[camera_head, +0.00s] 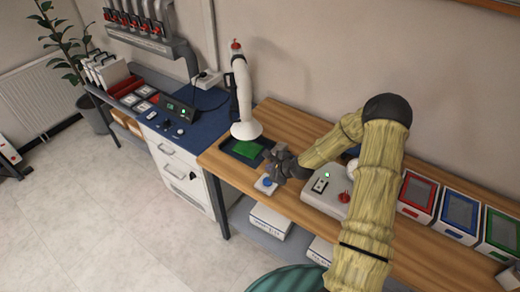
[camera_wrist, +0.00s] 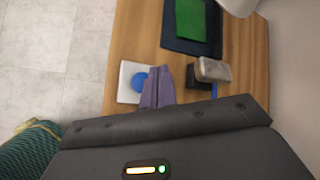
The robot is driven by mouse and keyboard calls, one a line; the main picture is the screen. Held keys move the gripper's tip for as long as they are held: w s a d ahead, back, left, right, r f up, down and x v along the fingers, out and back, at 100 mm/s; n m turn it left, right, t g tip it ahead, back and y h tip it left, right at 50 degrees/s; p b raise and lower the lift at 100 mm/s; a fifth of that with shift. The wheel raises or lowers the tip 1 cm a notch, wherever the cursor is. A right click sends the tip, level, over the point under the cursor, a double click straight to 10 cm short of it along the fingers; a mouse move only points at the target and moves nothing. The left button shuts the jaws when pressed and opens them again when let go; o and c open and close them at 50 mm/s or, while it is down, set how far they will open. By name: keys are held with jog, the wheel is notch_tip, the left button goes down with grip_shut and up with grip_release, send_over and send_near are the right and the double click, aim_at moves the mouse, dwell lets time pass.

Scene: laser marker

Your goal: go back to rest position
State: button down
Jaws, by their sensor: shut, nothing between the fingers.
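My arm reaches over the wooden bench, and my gripper (camera_head: 283,163) is at its front edge area in the head view. In the wrist view my gripper (camera_wrist: 158,92) shows its fingers together with nothing between them. A white box with a blue button (camera_head: 267,182) lies right beside the fingers. It also shows in the wrist view as a white plate with a blue disc (camera_wrist: 138,82), partly covered by the fingers. I cannot tell whether the fingers touch it.
A white laser marker head (camera_head: 242,95) stands over a dark tray with a green plate (camera_head: 246,149). A grey control box with a red knob (camera_head: 326,188) sits to the right. Red, blue and green bins (camera_head: 459,212) line the bench's right. Open floor lies in front.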

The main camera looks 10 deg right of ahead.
jog(key=s+r+n+g+h+b, duration=0.1)
jog(key=s+r+n+g+h, duration=0.1)
jog(key=s+r+n, duration=0.7)
jog(key=s+r+n+g+h+b, duration=0.1)
jog(key=s+r+n+g+h, duration=0.1)
jog(key=s+r+n, duration=0.8)
jog(key=s+n+g, duration=0.1)
jog(key=s+n, duration=0.1)
jog(key=s, duration=0.5)
jog(key=shift+s+a+n+g, duration=0.15)
jog(key=shift+a+n+g, duration=0.15)
jog(key=shift+a, duration=0.1)
jog(key=shift+d, duration=0.1)
